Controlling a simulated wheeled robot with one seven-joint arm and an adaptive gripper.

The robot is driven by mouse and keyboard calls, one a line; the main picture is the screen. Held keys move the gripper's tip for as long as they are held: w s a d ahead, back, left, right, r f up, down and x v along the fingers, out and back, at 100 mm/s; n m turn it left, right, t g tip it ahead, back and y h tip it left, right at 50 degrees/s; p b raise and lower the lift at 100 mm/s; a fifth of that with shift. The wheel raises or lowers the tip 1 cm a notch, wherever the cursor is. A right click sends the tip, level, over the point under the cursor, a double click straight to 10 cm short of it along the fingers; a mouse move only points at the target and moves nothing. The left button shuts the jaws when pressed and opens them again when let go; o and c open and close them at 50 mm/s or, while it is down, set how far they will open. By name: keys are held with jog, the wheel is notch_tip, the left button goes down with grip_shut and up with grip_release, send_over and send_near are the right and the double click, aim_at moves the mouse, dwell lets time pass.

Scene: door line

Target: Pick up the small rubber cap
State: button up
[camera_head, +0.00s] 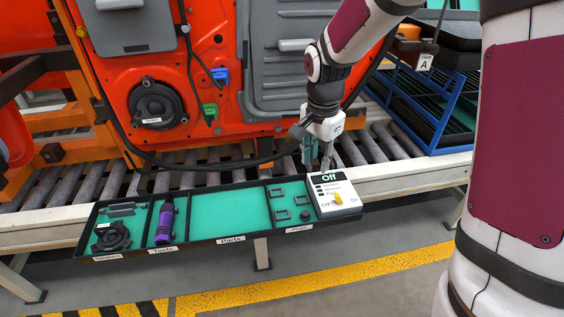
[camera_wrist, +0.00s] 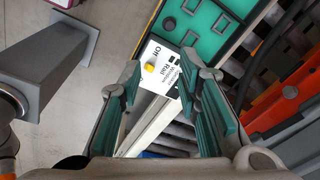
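The small rubber cap (camera_head: 305,215) is a dark round piece on the green floor of the tray's right compartment. It also shows in the wrist view (camera_wrist: 169,23), near the top, beyond my fingertips. My gripper (camera_head: 317,161) is above and behind the right end of the tray. In the wrist view my gripper (camera_wrist: 161,66) is open, with nothing between its two green-padded fingers. The cap is apart from the fingers.
Several grey square pieces (camera_head: 279,215) share the cap's compartment. A white "Off" panel with a yellow knob (camera_head: 338,198) adjoins it on the right. The tray's Parts compartment (camera_head: 228,212) is empty; a purple tool (camera_head: 166,221) lies left. A roller conveyor (camera_head: 372,144) runs behind.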

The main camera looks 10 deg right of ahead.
jog(key=w+f+m+g+b, duration=0.1)
jog(key=w+f+m+b, duration=0.3)
jog(key=f, duration=0.7)
jog(key=n+p, duration=0.1)
send_over(305, 213)
notch_tip(305, 213, down, 8)
jog(key=shift+a+f, duration=0.1)
jog(key=shift+a, duration=0.05)
jog(key=shift+f, duration=3.15)
jog(key=c, duration=0.5)
